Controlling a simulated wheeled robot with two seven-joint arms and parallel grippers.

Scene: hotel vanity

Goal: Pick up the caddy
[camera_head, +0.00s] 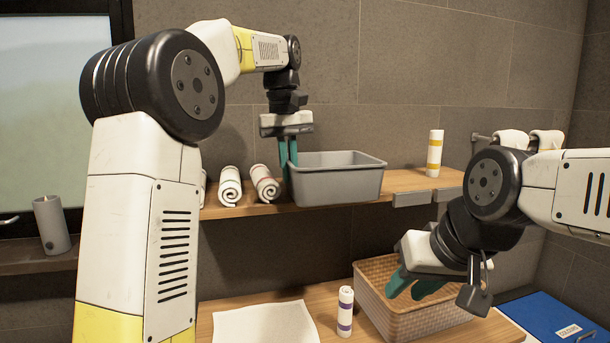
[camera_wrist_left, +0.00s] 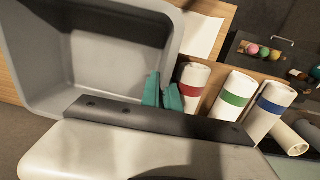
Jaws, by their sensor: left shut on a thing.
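The caddy, a grey open-topped bin (camera_head: 340,187), is at the wooden wall shelf, upright and apparently empty. My left gripper (camera_head: 288,165) comes down from above with its teal fingers shut on the caddy's left wall. In the left wrist view the caddy (camera_wrist_left: 118,50) fills the upper left, and the teal fingers (camera_wrist_left: 162,95) pinch its rim. I cannot tell whether its base touches the shelf. My right gripper (camera_head: 414,286) is lower right, over the wicker basket, with its teal fingers apart and nothing visible between them.

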